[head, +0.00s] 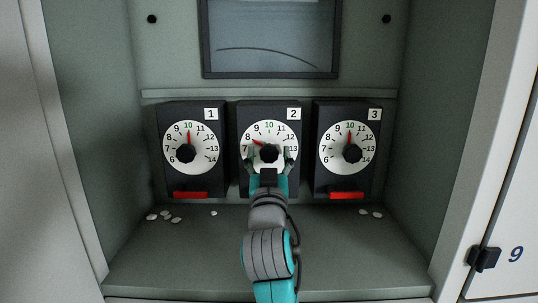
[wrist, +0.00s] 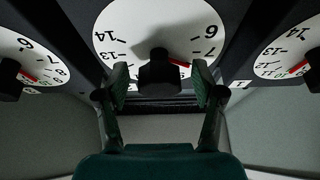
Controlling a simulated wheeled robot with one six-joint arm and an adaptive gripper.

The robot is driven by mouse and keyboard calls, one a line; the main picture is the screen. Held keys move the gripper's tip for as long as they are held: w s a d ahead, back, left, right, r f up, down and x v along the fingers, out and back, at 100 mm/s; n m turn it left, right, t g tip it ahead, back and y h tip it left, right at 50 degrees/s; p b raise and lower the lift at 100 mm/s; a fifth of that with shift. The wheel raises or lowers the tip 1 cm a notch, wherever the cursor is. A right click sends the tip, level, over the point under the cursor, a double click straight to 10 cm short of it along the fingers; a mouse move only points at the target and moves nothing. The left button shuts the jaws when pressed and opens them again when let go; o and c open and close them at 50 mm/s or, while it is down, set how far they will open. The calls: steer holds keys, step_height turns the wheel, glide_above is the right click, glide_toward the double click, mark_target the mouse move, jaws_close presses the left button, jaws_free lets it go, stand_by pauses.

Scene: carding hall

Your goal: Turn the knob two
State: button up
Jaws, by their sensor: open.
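Knob two (head: 268,153) is a black knob on a white dial (head: 269,132) on the middle dark box, marked 2. Its red pointer is tilted up and left, at about 8. My gripper (head: 268,160) is in front of it, open, with a finger on either side of the knob. In the wrist view the knob (wrist: 158,72) shows between the two fingertips (wrist: 160,84), with a gap at each side. The arm hides the lower part of box 2.
Knob one (head: 186,153) and knob three (head: 351,153) flank it, both pointers at about 10, with red bars below. A dark-framed window (head: 270,40) is above. Pale bits (head: 166,217) lie on the shelf (head: 200,260). Cabinet walls close both sides.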

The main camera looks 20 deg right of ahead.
steer(key=shift+w+d+r, duration=0.15)
steer(key=shift+w, duration=0.1)
steer(key=c, duration=1.2)
steer(key=shift+o, duration=0.2)
steer(key=shift+m, duration=0.4)
steer(key=m+g+h, duration=0.1)
steer(key=m, duration=0.2)
steer(key=m+g+h, duration=0.1)
steer(key=m+h, duration=0.1)
steer(key=m, duration=0.2)
steer(key=shift+m+h, duration=0.3)
steer(key=m+g+h, duration=0.1)
steer(key=m, duration=0.2)
steer(key=m+g, duration=0.2)
steer(key=m, duration=0.2)
steer(key=shift+m+h, duration=0.3)
steer(key=shift+h, duration=0.1)
